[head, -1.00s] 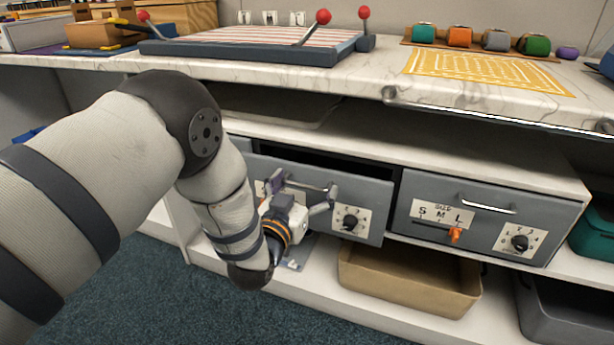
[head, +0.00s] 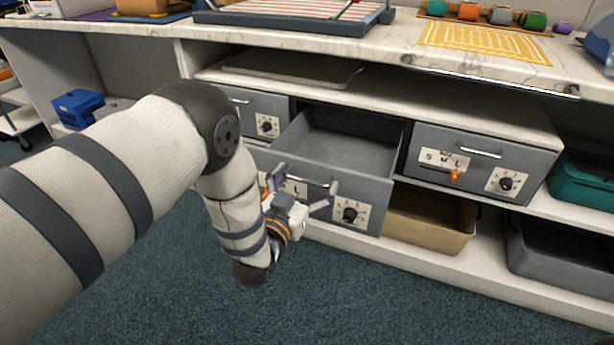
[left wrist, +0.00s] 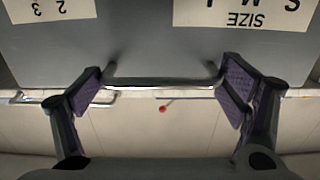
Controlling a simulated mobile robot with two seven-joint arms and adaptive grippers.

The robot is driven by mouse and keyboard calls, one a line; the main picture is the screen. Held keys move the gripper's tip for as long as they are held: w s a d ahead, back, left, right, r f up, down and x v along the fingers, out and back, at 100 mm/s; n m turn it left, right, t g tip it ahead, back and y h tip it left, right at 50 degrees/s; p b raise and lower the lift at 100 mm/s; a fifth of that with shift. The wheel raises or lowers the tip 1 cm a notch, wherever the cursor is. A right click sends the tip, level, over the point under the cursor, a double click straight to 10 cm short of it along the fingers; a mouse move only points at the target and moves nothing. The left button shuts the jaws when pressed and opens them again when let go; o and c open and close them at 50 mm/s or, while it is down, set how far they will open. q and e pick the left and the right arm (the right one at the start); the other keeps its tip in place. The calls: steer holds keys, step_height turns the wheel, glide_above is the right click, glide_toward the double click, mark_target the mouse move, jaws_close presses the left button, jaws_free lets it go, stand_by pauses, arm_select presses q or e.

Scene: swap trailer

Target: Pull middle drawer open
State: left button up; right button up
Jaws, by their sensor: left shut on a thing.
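The middle drawer (head: 350,148) is a grey box drawer standing far out of the cabinet, and its inside looks empty. Its front carries a size label and a black dial (head: 349,213). My left gripper (head: 304,188) is at the bar handle (head: 312,182) of this drawer, shut on it. In the left wrist view the metal handle (left wrist: 160,84) runs between the two purple-padded fingers (left wrist: 163,92), below the upside-down size label (left wrist: 238,14). My arm hides part of the drawer front's left side. My right gripper is not in view.
The right drawer (head: 480,165) and the left drawer (head: 262,113) are shut. The marble counter (head: 390,45) is above. The carpet (head: 380,300) in front is clear.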

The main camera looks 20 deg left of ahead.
arm_select(q)
steer(key=shift+w+r, duration=0.1)
steer(key=shift+r, duration=0.05)
steer(key=o, duration=1.4)
steer(key=shift+o, duration=0.2)
steer(key=s, duration=1.2)
steer(key=shift+s, duration=0.15)
steer(key=shift+a, duration=0.1)
